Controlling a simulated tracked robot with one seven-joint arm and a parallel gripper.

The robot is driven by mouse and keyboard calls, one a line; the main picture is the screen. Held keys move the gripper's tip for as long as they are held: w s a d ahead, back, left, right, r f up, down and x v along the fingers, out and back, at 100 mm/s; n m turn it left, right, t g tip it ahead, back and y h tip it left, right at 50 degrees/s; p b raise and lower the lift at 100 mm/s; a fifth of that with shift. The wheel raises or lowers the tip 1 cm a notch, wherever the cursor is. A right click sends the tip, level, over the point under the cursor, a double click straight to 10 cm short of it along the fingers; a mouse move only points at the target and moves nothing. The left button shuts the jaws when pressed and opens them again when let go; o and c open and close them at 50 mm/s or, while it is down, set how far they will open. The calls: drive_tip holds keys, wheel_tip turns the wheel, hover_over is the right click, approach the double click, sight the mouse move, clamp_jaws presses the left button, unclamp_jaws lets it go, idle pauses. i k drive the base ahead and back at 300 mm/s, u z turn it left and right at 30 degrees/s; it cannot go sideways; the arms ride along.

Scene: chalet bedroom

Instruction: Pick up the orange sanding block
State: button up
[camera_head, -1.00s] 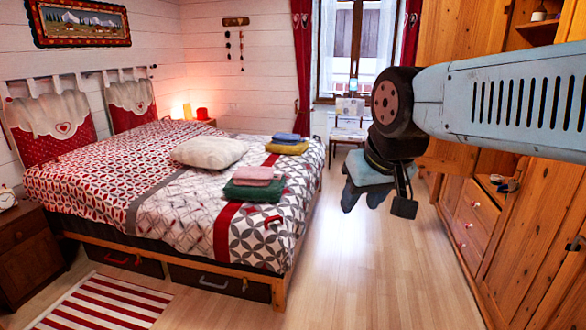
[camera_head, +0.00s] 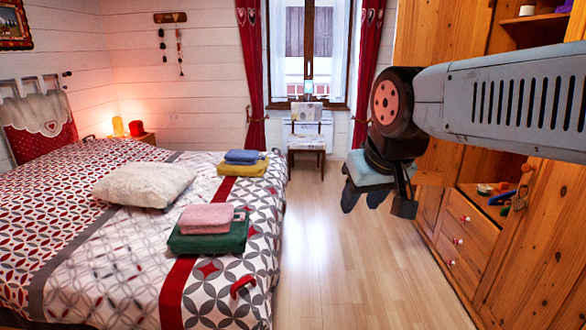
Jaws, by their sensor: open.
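I cannot make out the orange sanding block for certain. Several small things lie on the open shelf (camera_head: 470,190) of the wooden cabinet at the right, among them a small orange-toned item (camera_head: 503,187), too small to identify. My gripper (camera_head: 362,200) hangs at the end of my arm, right of centre, over the floor in the picture. It is open, with nothing seen between its fingers, and apart from the shelf.
The bed (camera_head: 110,285) fills the left, with a pillow (camera_head: 146,184) and folded cloths (camera_head: 208,236) on it. A chair (camera_head: 307,146) stands by the window. The wooden floor (camera_head: 335,270) between bed and cabinet is clear. A padlock-like item (camera_head: 520,200) shows at the shelf.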

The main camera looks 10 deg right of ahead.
sight(503, 187)
drive_tip(key=z, duration=0.25)
drive_tip(key=i, duration=1.1)
drive_tip(key=z, duration=0.9)
drive_tip(key=i, duration=0.95)
drive_tip(key=z, duration=0.9)
drive_tip(key=i, duration=0.65)
drive_tip(key=z, duration=0.5)
